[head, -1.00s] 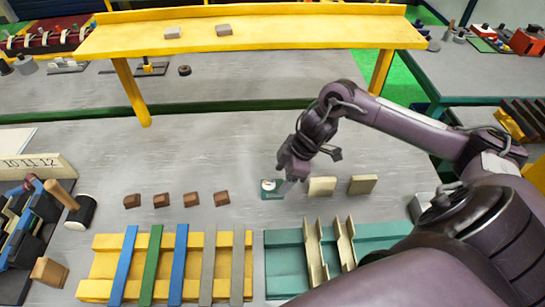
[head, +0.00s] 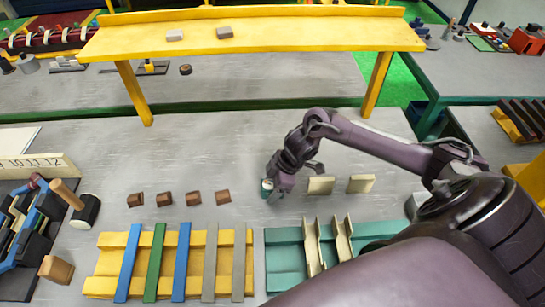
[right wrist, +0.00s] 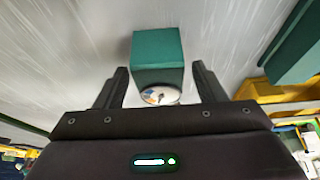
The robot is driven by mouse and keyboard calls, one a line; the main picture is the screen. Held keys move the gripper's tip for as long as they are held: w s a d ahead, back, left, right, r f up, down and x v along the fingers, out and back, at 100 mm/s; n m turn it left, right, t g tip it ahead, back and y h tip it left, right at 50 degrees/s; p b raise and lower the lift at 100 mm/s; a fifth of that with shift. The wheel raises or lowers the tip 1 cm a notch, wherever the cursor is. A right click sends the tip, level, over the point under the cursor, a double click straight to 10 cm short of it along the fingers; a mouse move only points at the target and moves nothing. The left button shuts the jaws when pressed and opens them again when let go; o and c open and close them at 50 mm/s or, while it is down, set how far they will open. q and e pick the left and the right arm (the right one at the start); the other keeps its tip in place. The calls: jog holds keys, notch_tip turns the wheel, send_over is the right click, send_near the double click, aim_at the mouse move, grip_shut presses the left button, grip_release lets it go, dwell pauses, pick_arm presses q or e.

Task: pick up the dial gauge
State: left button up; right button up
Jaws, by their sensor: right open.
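The dial gauge (head: 266,187) is a small green block with a round white dial face. It stands on the grey table, left of two tan blocks. In the right wrist view the dial gauge (right wrist: 158,58) lies between the two dark fingers, its dial toward the palm. My right gripper (head: 272,188) is at the gauge and partly hides it in the head view. The right gripper (right wrist: 160,82) is open, with a gap visible on each side of the gauge. My left gripper is not in view.
Two tan blocks (head: 320,185) stand just right of the gripper. Small brown blocks (head: 194,198) line up to the left. A yellow rack (head: 98,286) with coloured bars and a teal tray (head: 285,262) lie in front. A yellow shelf (head: 280,38) spans the back.

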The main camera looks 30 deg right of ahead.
jog(key=c, duration=1.1)
